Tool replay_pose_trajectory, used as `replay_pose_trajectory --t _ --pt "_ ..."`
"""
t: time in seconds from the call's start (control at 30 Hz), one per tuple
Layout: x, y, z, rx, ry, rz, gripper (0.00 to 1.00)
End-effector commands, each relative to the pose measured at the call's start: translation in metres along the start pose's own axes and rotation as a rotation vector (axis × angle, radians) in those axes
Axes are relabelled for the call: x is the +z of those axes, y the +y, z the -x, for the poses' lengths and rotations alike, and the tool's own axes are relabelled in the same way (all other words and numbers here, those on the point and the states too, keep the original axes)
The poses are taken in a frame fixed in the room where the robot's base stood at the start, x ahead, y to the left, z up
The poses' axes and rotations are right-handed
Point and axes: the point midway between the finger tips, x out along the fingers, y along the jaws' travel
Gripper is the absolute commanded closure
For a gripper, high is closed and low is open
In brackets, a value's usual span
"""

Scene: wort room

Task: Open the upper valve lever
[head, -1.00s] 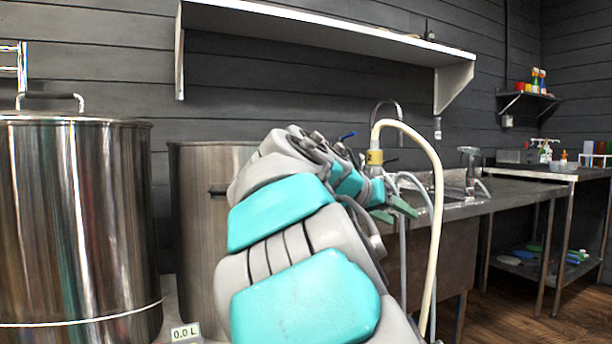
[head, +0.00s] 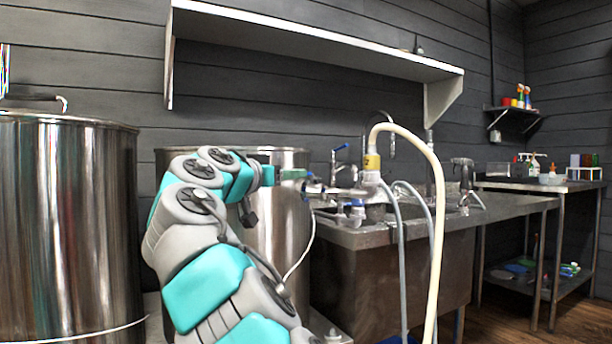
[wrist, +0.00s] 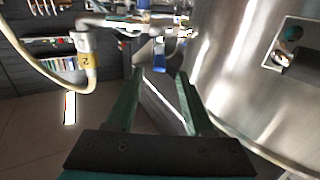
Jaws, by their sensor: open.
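Metal valve fittings (head: 325,190) with blue handles sit in front of the sink, to the right of the middle steel tank. A blue-tipped lever (head: 342,147) angles upward at the top; a lower blue handle (head: 357,203) sits beneath. I cannot tell for certain which is the upper valve lever. My gripper (head: 296,174) is just left of the fittings, its green fingers pointing right. In the wrist view my gripper (wrist: 160,74) is open and empty. A blue handle (wrist: 159,56) appears just beyond and between the fingertips; another blue part (wrist: 144,6) is at the top edge. Contact is not visible.
A cream hose (head: 436,210) with a yellow collar (head: 372,162) arches right of the fittings. Large steel tanks (head: 70,220) stand left and behind my arm. The sink counter (head: 400,232) lies below the fittings. A wall shelf (head: 310,42) hangs above.

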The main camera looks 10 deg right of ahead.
Motion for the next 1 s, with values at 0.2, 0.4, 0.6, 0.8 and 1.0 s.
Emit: replay_pose_trajectory --t 0.2,0.4,0.6,0.8,1.0 --pt "0.001 0.001 -0.033 0.003 -0.006 0.001 0.47" --pt "0.002 0.001 -0.056 0.003 -0.007 0.003 0.47" --pt "0.001 0.001 -0.066 0.003 -0.003 0.002 0.47" --pt "0.001 0.001 -0.068 0.004 -0.002 0.002 0.47" --pt "0.001 0.001 -0.068 0.003 -0.003 0.002 0.58"
